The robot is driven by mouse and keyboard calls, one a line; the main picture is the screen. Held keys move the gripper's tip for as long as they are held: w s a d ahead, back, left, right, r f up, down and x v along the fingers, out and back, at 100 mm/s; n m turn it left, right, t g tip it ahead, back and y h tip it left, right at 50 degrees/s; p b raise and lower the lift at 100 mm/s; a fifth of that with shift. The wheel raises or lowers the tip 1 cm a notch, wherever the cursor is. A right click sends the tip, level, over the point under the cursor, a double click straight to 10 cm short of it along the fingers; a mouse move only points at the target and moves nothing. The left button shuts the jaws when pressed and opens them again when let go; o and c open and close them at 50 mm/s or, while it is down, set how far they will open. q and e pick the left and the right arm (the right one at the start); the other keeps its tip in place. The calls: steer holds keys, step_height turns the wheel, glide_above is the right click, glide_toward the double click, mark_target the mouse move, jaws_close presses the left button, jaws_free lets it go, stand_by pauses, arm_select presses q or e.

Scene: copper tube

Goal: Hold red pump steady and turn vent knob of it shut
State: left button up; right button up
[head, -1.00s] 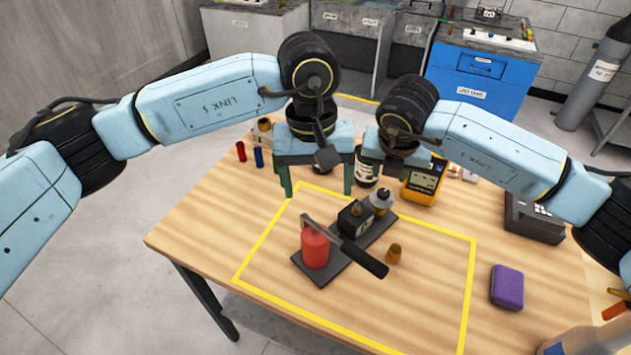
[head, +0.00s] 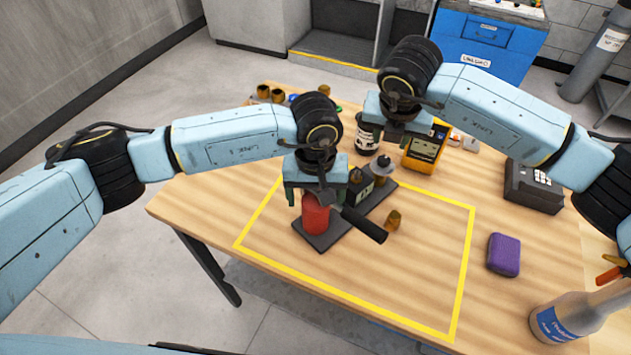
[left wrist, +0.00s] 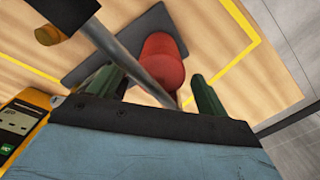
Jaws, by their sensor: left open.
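The red pump's red cylinder (head: 316,215) stands upright on a dark base plate (head: 318,240) inside the yellow outline. Its lever ends in a black grip (head: 364,225) pointing right. A dark block (head: 362,184) and a pale domed part (head: 382,166) sit further back on the plate; I cannot tell for sure which part is the vent knob. My left gripper (head: 318,203) is open above the cylinder. In the left wrist view the cylinder (left wrist: 161,62) and lever bar (left wrist: 120,48) show between and beyond its fingers. My right gripper (head: 398,125) is behind and above the pump, its fingertips unclear.
A brass piece (head: 393,220) lies right of the plate. A yellow meter (head: 424,148) and a dark jar (head: 367,136) stand behind. A purple case (head: 503,254), a dark box (head: 534,186) and a bottle (head: 565,322) are at right. The front of the outlined area is clear.

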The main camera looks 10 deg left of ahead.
arm_select(q)
steer(key=shift+f, duration=0.3)
